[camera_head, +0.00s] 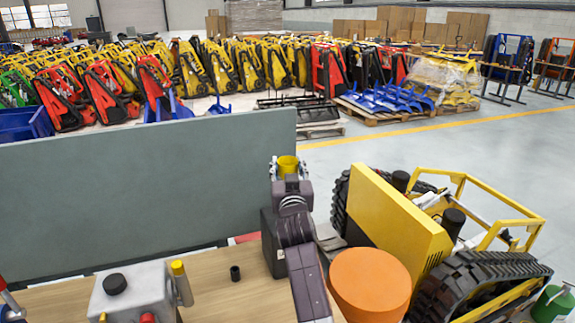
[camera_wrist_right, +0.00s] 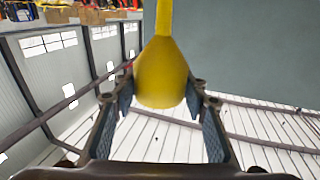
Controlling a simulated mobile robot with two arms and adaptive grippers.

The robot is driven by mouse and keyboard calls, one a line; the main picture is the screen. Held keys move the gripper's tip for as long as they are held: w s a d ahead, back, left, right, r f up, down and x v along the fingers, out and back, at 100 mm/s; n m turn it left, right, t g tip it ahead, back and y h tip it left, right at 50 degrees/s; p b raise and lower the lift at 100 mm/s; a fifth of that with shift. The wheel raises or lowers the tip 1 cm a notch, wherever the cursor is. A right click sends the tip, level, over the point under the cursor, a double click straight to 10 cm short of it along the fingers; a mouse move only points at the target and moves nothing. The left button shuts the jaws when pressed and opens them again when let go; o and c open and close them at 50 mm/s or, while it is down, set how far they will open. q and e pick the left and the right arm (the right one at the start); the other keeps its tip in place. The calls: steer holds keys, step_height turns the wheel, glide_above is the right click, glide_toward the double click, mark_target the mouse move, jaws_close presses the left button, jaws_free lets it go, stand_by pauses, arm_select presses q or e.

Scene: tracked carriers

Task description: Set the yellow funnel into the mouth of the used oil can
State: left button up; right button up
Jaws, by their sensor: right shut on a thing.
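I cannot pick out the used oil can for sure. A green can (camera_head: 552,303) with a thin spout stands at the right edge, partly cut off. My left gripper is not clearly in view.
A wooden bench (camera_head: 215,290) bears a grey box with a black cap (camera_head: 116,285) and a small black cup (camera_head: 235,273). The grey-green panel (camera_head: 130,200) stands behind it. An orange drum (camera_head: 370,285) and a yellow tracked carrier (camera_head: 395,225) stand right of my arm.

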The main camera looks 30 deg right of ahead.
steer(key=shift+f+b, duration=0.35)
steer(key=shift+f, duration=0.3)
steer(key=shift+f+b, duration=1.35)
steer(key=shift+f, duration=0.15)
arm_select(q)
step_height(320, 180, down, 7)
steer(key=d+b, duration=0.1)
steer(key=b, duration=0.2)
steer(key=shift+s+d+b, duration=0.15)
steer(key=shift+s+b, duration=0.25)
arm_select(e)
steer(key=shift+f, duration=2.65)
arm_select(q)
steer(key=shift+f, duration=0.1)
arm_select(e)
steer(key=o, duration=1.2)
step_height(320, 180, up, 10)
steer(key=shift+r, duration=0.1)
